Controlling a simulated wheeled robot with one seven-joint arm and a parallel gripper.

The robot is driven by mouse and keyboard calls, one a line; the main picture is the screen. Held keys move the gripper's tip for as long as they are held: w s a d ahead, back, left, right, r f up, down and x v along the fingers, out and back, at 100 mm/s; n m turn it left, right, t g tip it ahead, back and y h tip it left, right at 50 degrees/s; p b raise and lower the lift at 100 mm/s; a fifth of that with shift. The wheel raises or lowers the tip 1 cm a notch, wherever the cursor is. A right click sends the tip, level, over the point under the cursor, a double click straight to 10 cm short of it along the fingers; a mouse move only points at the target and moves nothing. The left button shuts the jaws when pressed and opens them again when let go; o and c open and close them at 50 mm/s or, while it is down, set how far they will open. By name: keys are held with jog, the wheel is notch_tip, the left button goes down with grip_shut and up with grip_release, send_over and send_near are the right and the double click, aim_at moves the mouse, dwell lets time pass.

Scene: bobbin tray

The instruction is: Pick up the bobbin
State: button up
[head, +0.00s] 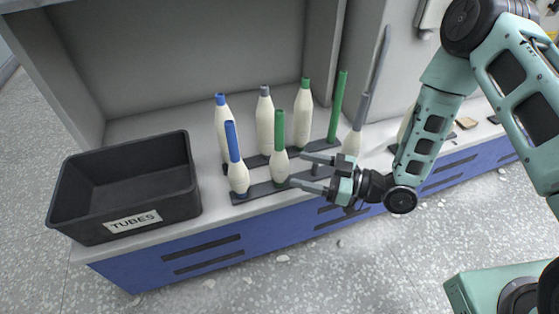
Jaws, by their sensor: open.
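Several cream bobbins with coloured tubes stand upright on dark peg rails on the counter. In the front row are a blue-tubed bobbin (238,177) and a green-tubed bobbin (280,165). Behind them are another blue-tubed bobbin (222,127), a grey-tubed bobbin (265,124) and a green-tubed bobbin (303,117). A further grey-tubed bobbin (352,141) stands right, behind my gripper. My gripper (302,171) is open and empty, its fingers pointing left toward the front green-tubed bobbin. I cannot tell whether the fingertips touch it.
A black bin (124,226) labelled TUBES stands at the counter's left end. A bare green tube (337,107) stands at the back right. Grey walls bound the recess behind and beside the bobbins. The counter's front edge (215,223) lies below the rails.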

aim_at(271, 160)
jog(key=b+x, duration=0.1)
jog(key=x, duration=0.2)
jog(key=b+x, duration=0.1)
jog(key=x, duration=0.2)
jog(key=b+x, duration=0.1)
jog(key=x, duration=0.2)
jog(key=shift+w+d+r, duration=0.1)
jog(key=shift+w+r, duration=0.05)
jog(key=shift+w, duration=0.15)
jog(key=c, duration=1.1)
